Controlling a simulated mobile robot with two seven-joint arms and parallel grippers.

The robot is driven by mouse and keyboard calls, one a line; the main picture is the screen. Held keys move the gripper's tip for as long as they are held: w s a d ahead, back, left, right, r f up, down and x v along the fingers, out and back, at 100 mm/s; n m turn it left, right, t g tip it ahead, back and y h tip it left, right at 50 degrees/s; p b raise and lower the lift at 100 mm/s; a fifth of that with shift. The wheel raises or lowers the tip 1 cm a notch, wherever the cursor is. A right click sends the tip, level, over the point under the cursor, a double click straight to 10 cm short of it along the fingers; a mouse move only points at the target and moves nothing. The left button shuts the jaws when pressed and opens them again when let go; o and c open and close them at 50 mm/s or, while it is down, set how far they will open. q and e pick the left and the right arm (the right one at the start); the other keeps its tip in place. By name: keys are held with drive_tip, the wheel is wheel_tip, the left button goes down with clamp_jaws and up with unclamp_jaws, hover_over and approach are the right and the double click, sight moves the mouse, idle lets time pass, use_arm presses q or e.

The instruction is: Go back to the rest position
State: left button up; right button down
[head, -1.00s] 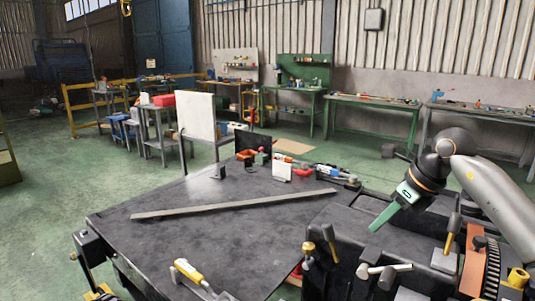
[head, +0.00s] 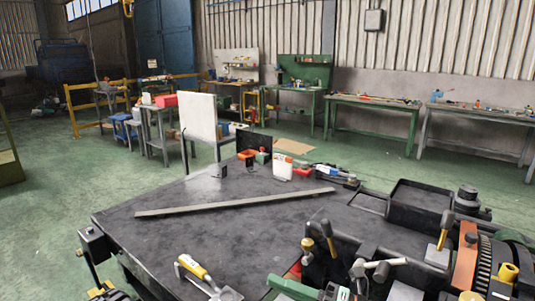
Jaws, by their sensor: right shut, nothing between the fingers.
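A dark workbench (head: 205,235) fills the foreground, with a long metal bar (head: 235,203) lying across it. A yellow-handled trowel (head: 193,267) lies at the front, left of my right gripper. Hammers (head: 322,232) stand in black holders. A black tray (head: 420,197) is at the right. Green floor (head: 60,200) is open on the left.

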drive_tip(key=s+d+f+m+t+h, duration=0.2)
drive_tip(key=d+f+m+t+h, duration=0.4)
drive_tip(key=m, duration=0.5)
drive_tip(key=s+d+f+m+t+h, duration=0.3)
drive_tip(key=f+m+h, duration=0.3)
drive_tip(key=f+m, duration=0.4)
drive_tip(key=s+d+f+m+g+h, duration=0.2)
drive_tip(key=s+f+m+g, duration=0.1)
drive_tip(key=s+f+m, duration=0.2)
drive_tip(key=s+d+f+m+g+h+p, duration=0.1)
drive_tip(key=s+d+f+m+g+h, duration=0.1)
drive_tip(key=s+f, duration=0.7)
drive_tip(key=s+d+m+g, duration=0.1)
drive_tip(key=s+m+g, duration=0.1)
drive_tip(key=s+m, duration=0.1)
drive_tip(key=shift+f+m, duration=0.35)
drive_tip(key=shift+m, duration=0.05)
